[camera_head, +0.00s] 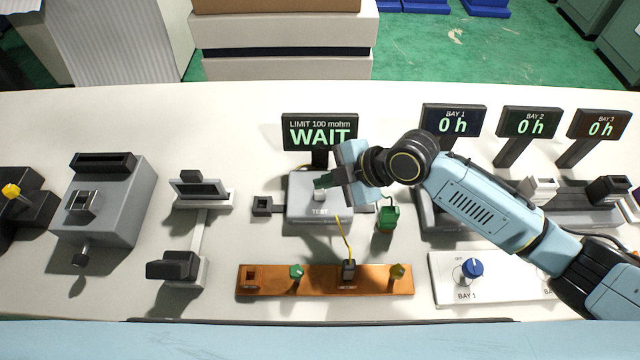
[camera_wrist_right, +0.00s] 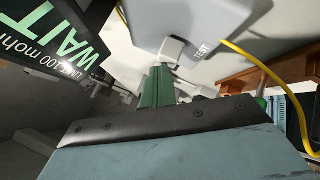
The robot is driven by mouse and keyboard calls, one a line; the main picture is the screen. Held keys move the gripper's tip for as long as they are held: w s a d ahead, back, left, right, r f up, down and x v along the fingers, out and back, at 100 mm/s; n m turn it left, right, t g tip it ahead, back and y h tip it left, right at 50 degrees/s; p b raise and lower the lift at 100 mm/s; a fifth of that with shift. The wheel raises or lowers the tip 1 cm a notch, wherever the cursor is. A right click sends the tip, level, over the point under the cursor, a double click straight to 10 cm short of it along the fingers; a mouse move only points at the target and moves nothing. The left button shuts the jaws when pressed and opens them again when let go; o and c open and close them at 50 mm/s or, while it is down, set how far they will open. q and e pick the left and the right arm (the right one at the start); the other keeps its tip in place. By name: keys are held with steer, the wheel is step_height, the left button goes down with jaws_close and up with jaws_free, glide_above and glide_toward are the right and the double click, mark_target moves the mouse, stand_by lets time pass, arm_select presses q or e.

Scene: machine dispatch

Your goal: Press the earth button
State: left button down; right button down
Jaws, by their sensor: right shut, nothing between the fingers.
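A grey box (camera_head: 300,208) labelled TEST stands mid-table, with a small white button (camera_head: 320,195) on top. The same white button shows in the wrist view (camera_wrist_right: 172,48), just past my fingertips. My right gripper (camera_head: 322,183) reaches in from the right, its green fingers shut and empty at the button. I cannot tell whether they touch it. No label reading earth is legible. A display (camera_head: 320,132) behind the box reads LIMIT 100 mohm, WAIT. My left gripper is not in view.
A brown bar (camera_head: 322,281) in front carries green, black and yellow fittings; a yellow cable (camera_head: 344,238) runs to the black one. A green piece (camera_head: 387,217) stands right of the box. Bay displays (camera_head: 453,121) stand at right, grey fixtures (camera_head: 105,205) at left.

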mark_target(326, 191)
steer(key=shift+r+p, duration=0.6)
steer(key=shift+r, duration=0.2)
step_height(326, 191, up, 5)
steer(key=p, duration=0.4)
steer(key=shift+r, duration=0.1)
stand_by(0.4)
steer(key=shift+s, duration=0.1)
